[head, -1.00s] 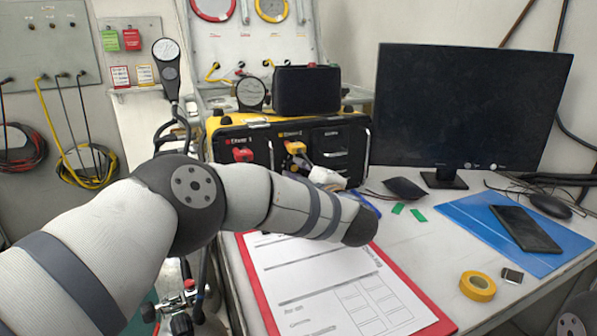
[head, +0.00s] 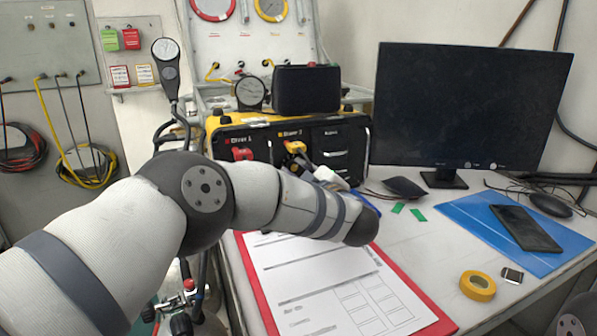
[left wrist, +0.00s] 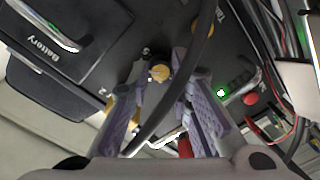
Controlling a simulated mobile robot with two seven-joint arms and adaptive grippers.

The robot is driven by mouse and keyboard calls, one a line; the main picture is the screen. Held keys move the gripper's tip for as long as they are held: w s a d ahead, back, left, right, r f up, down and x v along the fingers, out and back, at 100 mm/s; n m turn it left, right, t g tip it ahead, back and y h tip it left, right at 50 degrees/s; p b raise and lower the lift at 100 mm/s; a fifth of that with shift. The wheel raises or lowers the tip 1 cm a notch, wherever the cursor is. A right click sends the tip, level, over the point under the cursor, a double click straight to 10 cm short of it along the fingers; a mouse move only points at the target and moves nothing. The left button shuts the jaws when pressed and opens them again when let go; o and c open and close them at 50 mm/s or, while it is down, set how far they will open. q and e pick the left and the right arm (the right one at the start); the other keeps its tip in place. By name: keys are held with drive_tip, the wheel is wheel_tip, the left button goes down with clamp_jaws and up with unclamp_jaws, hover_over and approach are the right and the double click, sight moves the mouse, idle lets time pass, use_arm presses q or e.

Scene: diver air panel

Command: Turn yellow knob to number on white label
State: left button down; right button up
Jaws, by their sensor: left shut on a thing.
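The yellow knob (head: 294,147) is on the front of the black and yellow air panel (head: 222,148), under the "Diver 2" lettering. It also shows in the left wrist view (left wrist: 160,73), between the fingertips of my left gripper (left wrist: 161,79). The gripper is shut on the knob, its fingers one on each side. In the head view my forearm and wrist hide much of the gripper. A dark cable crosses in front of the fingers in the left wrist view. I cannot make out a number on a white label. My right gripper is not in view.
A red knob (head: 243,154) sits left of the yellow one, under "Diver 1". A red clipboard with paper (head: 330,285) lies below my forearm. A monitor (head: 470,105), a blue folder (head: 465,212) with a phone, and yellow tape (head: 477,286) are to the right.

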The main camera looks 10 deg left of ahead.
use_arm(q)
drive_tip(key=c, duration=1.4)
unclamp_jaws()
drive_tip(key=shift+c, duration=0.2)
drive_tip(key=v, duration=1.2)
drive_tip(key=shift+f, duration=0.1)
